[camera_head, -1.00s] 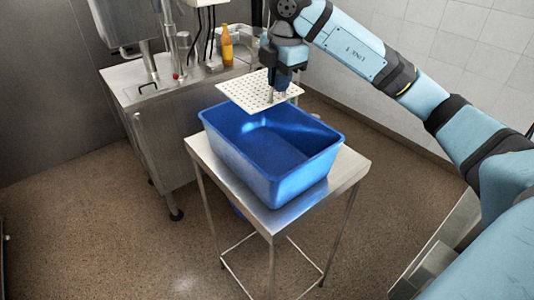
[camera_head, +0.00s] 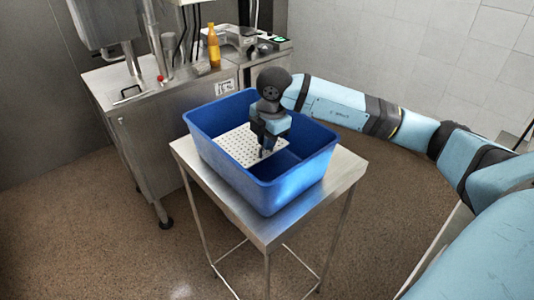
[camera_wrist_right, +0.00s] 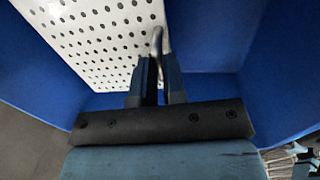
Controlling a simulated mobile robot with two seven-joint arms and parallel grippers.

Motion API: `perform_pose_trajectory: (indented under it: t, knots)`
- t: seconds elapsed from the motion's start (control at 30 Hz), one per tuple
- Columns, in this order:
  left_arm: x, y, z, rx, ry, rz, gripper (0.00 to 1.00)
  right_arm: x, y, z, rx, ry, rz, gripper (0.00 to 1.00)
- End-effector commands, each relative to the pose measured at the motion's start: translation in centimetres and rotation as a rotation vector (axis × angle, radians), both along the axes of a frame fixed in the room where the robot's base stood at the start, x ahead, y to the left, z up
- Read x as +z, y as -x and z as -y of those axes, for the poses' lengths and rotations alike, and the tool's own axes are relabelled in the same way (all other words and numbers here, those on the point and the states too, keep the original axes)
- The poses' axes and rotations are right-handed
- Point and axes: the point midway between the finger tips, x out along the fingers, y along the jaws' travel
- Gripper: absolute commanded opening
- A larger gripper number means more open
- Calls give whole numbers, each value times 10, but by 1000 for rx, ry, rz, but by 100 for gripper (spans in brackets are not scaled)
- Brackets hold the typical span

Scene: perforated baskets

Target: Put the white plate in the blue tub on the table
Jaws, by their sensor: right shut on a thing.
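The white perforated plate (camera_head: 243,146) is inside the blue tub (camera_head: 262,195), toward its left part. The tub stands on a small steel table (camera_head: 190,160). My right gripper (camera_head: 266,150) reaches down into the tub from above and is shut on the plate at its right edge. In the right wrist view the plate (camera_wrist_right: 95,35) extends up and left from the fingers (camera_wrist_right: 159,62), with blue tub walls (camera_wrist_right: 225,35) around it. I cannot tell whether the plate touches the tub floor. My left gripper is not in view.
A steel machine cabinet (camera_head: 165,135) stands behind and left of the table, with an orange bottle (camera_head: 214,48) on top. A tiled wall (camera_head: 420,50) is at the back right. The brown floor (camera_head: 90,240) is clear in front.

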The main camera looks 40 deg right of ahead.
Motion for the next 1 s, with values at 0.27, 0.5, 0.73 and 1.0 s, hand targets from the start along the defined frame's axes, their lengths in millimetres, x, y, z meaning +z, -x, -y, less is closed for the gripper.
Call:
perform_pose_trajectory:
  t: [0.27, 0.5, 0.73, 1.0]
  knots:
    - [-1, 1, 0, 0, -1, -6, 34, -23, 0, 0, 0, -1, 0, 0]
    - [2, 0, 0, 0, 0, -4, 34, -52, 0, 0, 0, 0, 2, 0]
    - [4, -1, 1, 1, 2, 0, 34, -53, -1, 0, 0, 0, 3, 0]
    - [3, -1, 1, 1, 2, 1, 34, -55, 0, 0, 0, 0, 2, 36]
